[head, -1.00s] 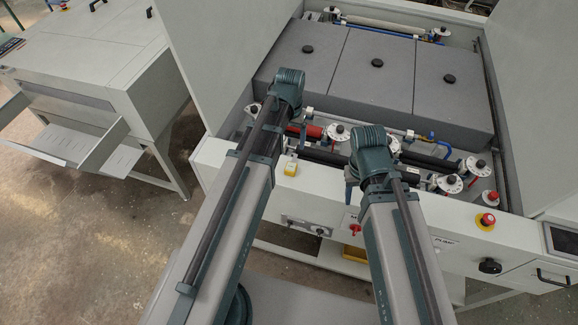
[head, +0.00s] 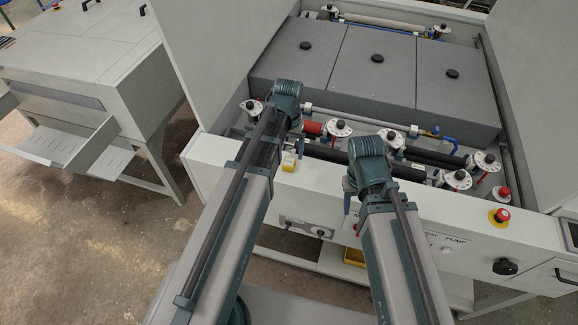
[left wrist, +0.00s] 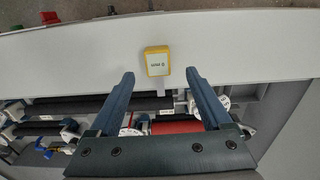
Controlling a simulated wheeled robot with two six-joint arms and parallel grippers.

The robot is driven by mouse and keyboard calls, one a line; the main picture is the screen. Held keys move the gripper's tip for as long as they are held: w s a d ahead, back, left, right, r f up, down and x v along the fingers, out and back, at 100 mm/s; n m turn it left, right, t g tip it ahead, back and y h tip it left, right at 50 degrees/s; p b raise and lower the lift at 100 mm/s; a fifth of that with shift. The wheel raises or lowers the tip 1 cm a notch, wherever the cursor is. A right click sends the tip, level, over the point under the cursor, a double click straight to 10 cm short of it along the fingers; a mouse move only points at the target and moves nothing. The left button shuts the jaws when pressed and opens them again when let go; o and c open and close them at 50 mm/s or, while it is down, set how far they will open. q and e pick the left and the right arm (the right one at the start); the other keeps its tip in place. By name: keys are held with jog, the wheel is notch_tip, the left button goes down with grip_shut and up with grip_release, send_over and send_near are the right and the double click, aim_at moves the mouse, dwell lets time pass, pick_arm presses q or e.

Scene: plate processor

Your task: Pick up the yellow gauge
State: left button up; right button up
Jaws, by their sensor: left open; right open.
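The yellow gauge (head: 289,162) has a pale face and sits on the white front edge of the machine. In the left wrist view the gauge (left wrist: 157,61) is just beyond the fingertips, centred between the two fingers. My left gripper (left wrist: 159,76) is open and empty, with a finger on each side of the line to the gauge. In the head view my left gripper (head: 299,146) is mostly hidden behind its wrist, close to the gauge. My right gripper (head: 347,200) is open and mostly hidden behind its arm, in front of the machine.
The machine holds grey covers (head: 373,82), black rollers (head: 432,160), a red roller (head: 312,128) and white round knobs. A red emergency button (head: 501,215) is on the front panel at right. A grey cabinet (head: 85,62) with an open tray stands at left, with bare floor between.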

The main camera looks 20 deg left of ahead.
aim_at(289, 160)
pick_arm(q)
notch_tip(289, 160, down, 5)
jog(key=b, duration=0.4)
jog(key=shift+w+d, duration=0.1)
jog(key=shift+d, duration=0.05)
jog(key=shift+r, duration=0.1)
grip_shut()
